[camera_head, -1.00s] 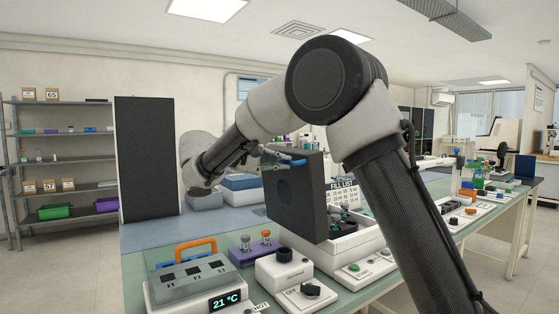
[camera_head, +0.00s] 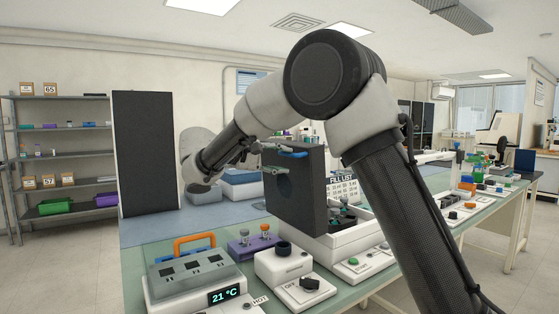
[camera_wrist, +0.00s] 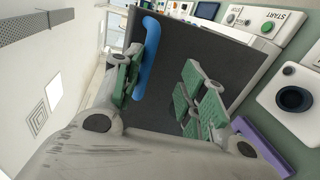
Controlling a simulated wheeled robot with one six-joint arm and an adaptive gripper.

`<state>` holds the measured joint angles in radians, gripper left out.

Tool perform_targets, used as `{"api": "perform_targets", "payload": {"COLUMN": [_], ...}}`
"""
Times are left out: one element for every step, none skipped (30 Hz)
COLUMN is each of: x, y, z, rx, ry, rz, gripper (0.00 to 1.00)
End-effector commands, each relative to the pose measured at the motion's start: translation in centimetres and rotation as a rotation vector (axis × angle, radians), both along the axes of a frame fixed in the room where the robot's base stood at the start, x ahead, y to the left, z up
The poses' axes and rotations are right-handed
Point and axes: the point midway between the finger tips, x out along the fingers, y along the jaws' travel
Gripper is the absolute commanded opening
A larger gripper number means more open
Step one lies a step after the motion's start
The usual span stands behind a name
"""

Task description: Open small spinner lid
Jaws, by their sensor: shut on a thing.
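The small spinner lid (camera_head: 305,212) is a dark square panel raised to near upright over its white box, the small spinner (camera_head: 315,248). A blue handle (camera_head: 293,155) runs along its top edge. The spinner's inside shows partly behind the lid. My gripper (camera_head: 274,170) is at the lid's upper left, by the handle. The exact contact is hard to see.
A heater block with an orange handle (camera_head: 194,240), a purple rack (camera_head: 252,243) and a white device with a knob (camera_head: 284,262) stand in front and to the left. A tall dark panel (camera_head: 145,155) stands behind at left. More small devices line the bench at right.

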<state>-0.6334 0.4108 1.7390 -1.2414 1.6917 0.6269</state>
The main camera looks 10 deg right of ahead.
Motion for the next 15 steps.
{"api": "perform_targets", "payload": {"x": [-0.2, -0.3, -0.5, -0.7, -0.9, -1.2, -1.4, -1.7, -2.0, -2.2, -2.4, -2.7, -2.9, -3.1, -3.2], "y": [0.5, 0.8, 1.4, 2.0, 2.6, 3.4, 4.1, 4.8, 5.6, 6.3, 6.9, 7.6, 8.1, 8.6, 9.2], "z": [-0.1, 0.0, 0.2, 0.3, 0.4, 0.6, 0.8, 0.9, 1.1, 1.3, 1.4, 1.6, 1.7, 1.8, 1.9], "rx": [0.001, 0.000, 0.000, 0.000, 0.000, 0.001, 0.000, 0.000, 0.000, -0.001, 0.000, 0.000, -0.001, -0.001, -0.001], "ry": [0.004, 0.003, 0.003, 0.003, 0.002, 0.001, 0.002, 0.000, 0.000, 0.000, -0.002, -0.001, -0.001, -0.001, 0.000], "rz": [0.000, 0.000, 0.001, 0.003, 0.003, 0.002, 0.003, 0.003, 0.004, 0.004, 0.003, 0.004, 0.003, 0.002, 0.003], "gripper": [0.34, 0.34, 0.34, 0.34, 0.34, 0.34, 0.34, 0.34, 0.34, 0.34, 0.34, 0.34, 0.34, 0.34, 0.34]}}
